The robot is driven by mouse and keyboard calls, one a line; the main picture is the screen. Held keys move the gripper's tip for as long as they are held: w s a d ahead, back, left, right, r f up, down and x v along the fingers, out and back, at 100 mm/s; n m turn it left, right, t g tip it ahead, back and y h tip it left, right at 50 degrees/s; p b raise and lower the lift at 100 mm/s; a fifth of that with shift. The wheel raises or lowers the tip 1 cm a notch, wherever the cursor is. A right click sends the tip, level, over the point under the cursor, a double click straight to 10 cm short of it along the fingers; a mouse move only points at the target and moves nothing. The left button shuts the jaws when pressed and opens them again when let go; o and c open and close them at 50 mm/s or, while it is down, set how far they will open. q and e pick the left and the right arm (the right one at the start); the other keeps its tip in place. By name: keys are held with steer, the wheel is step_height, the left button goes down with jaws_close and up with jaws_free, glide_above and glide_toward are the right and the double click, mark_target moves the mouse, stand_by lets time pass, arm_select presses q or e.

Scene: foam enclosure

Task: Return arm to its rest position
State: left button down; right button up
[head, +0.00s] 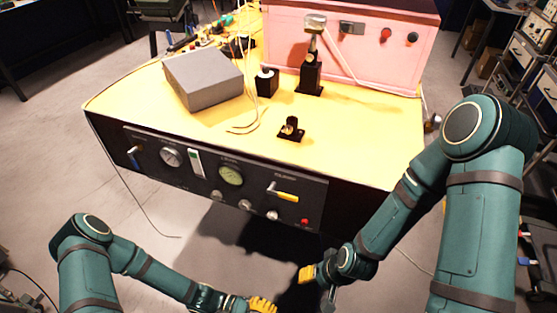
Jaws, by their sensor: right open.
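My right arm (375,235) is teal with dark bands and comes in from the right, bent at the elbow. Its gripper (318,285) is low in the picture, in front of the table, with a yellow part showing; it is open and I see nothing in it. My left arm (150,268) comes in from the lower left. Its gripper (262,305) shows only as a yellow part at the bottom edge, its fingers cut off. Both grippers are clear of the table top, and a gap lies between them.
The yellow-topped table (370,140) has a front panel (230,175) with gauges, knobs and a yellow-handled lever (287,197). On top are a grey box (203,78), a small black fixture (291,129), a black stand (310,78) and loose cables. A pink enclosure (370,50) stands behind.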

arm_select(q)
steer(key=w+a+f+m+y, duration=0.1)
steer(key=a+m+y, duration=0.5)
steer(key=y, duration=0.5)
steer(key=w+a+r+t+y, duration=0.1)
steer(key=w+r+t+y, duration=0.1)
steer(key=w+r+t, duration=0.3)
steer(key=w+t, duration=0.1)
steer(key=w, duration=0.1)
steer(key=shift+w+a+r+y, duration=0.2)
steer(key=shift+w+a+y, duration=0.1)
steer(key=shift+a, duration=0.05)
stand_by(0.7)
